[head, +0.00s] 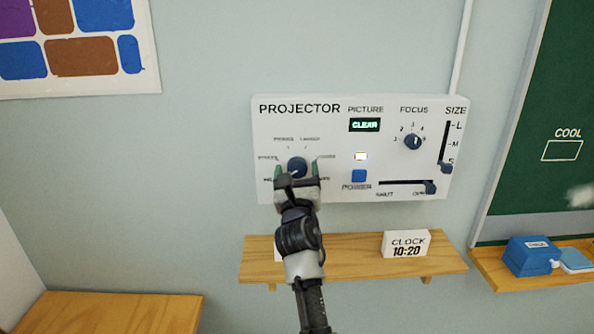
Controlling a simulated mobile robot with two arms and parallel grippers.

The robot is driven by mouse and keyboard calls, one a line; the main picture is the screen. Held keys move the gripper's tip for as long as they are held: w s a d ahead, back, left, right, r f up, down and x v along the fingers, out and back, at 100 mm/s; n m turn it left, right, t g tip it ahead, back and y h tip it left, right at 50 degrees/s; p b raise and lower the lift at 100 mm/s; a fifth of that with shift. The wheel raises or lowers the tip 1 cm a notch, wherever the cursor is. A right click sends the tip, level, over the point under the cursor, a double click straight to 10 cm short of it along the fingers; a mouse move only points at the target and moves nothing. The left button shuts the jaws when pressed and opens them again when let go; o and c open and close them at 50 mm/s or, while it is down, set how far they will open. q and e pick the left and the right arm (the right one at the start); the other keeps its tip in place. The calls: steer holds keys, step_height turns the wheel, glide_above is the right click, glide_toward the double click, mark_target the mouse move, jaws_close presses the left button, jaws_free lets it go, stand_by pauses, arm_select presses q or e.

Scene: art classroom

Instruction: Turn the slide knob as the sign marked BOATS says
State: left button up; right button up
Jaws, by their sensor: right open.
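The slide knob (297,166) is a dark blue round dial at the left of the white projector panel (325,125). A light pointer mark on it seems to point down-left. Small labels ring it, too blurred to read surely; the lower ones are partly covered. My right gripper (297,174) is open, with one fingertip on each side of the knob; I cannot tell whether they touch it. No sign marked BOATS is readable. A white card (277,254) on the shelf is mostly hidden behind my right arm. My left gripper is out of view.
The panel also has a focus knob (412,142), a size slider (446,167), a blue power button (358,176), a lower slider (430,187) and a display reading CLEAR (365,125). Below, a wooden shelf (350,262) holds a clock sign (406,244) reading 10:20.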

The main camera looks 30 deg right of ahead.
steer(key=shift+c, duration=0.4)
steer(key=c, duration=0.8)
steer(key=shift+f+m+h+b, duration=0.15)
steer(key=shift+m+h+b, duration=0.15)
steer(key=shift+m+b, duration=0.7)
steer(key=shift+c, duration=0.2)
steer(key=m+g+h+b, duration=0.1)
steer(key=m+b, duration=0.1)
steer(key=m, duration=0.1)
steer(key=shift+a+m+g, duration=0.1)
steer(key=shift+m+g, duration=0.2)
steer(key=shift+g, duration=0.1)
steer(key=m+g+h+b, duration=0.1)
steer(key=m, duration=0.2)
steer(key=shift+w+m+g+h, duration=0.1)
steer(key=shift+m+g+h, duration=0.1)
steer(key=shift+m+g, duration=0.7)
steer(key=shift+m+g+h, duration=0.2)
steer(key=shift+m+g, duration=0.1)
steer(key=shift+m, duration=1.4)
steer(key=o, duration=0.9)
steer(key=shift+r, duration=0.2)
